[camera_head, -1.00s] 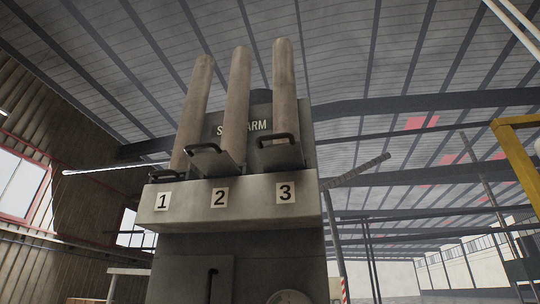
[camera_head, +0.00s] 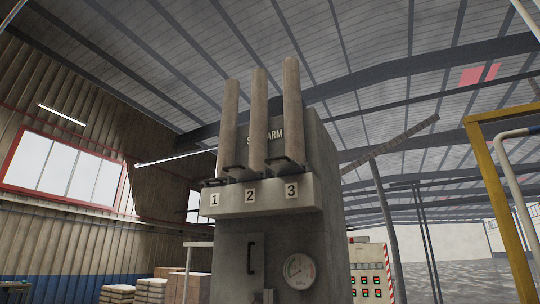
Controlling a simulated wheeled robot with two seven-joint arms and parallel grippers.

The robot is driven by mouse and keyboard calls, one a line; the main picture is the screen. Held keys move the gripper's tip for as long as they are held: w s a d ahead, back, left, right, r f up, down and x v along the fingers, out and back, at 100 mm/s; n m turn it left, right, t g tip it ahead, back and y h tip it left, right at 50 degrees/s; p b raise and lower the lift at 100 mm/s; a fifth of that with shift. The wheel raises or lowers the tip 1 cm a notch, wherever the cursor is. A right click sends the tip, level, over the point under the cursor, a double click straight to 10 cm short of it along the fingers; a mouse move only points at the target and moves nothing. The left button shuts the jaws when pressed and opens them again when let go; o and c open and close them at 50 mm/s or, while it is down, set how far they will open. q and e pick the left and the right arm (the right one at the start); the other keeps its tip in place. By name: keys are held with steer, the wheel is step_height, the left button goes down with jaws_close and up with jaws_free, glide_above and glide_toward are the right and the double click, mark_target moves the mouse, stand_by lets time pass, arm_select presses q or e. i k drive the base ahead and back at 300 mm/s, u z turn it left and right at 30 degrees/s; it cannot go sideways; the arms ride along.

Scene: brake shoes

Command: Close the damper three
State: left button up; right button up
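Damper three (camera_head: 286,162) is a dark plate with a bar handle at the foot of the right-hand pipe (camera_head: 292,110), above the label 3 (camera_head: 292,191). Its plate sticks out toward me. Damper two (camera_head: 240,172) sticks out in a similar way above the label 2 (camera_head: 251,196). Damper one (camera_head: 213,183) looks flatter and lower above the label 1 (camera_head: 214,199). I cannot tell from this low angle exactly how far each plate is pulled out. Neither of my grippers is in view, and nothing touches the dampers.
The grey machine cabinet (camera_head: 332,180) has a round gauge (camera_head: 299,271) and a door handle (camera_head: 251,258). A control panel with red buttons (camera_head: 372,275) stands behind it to the right. A yellow frame (camera_head: 500,190) is at the right. Stacked sacks (camera_head: 150,290) lie at lower left.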

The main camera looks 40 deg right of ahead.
mark_target(289, 165)
steer(key=z, duration=0.55)
steer(key=i, duration=0.95)
steer(key=u, duration=0.25)
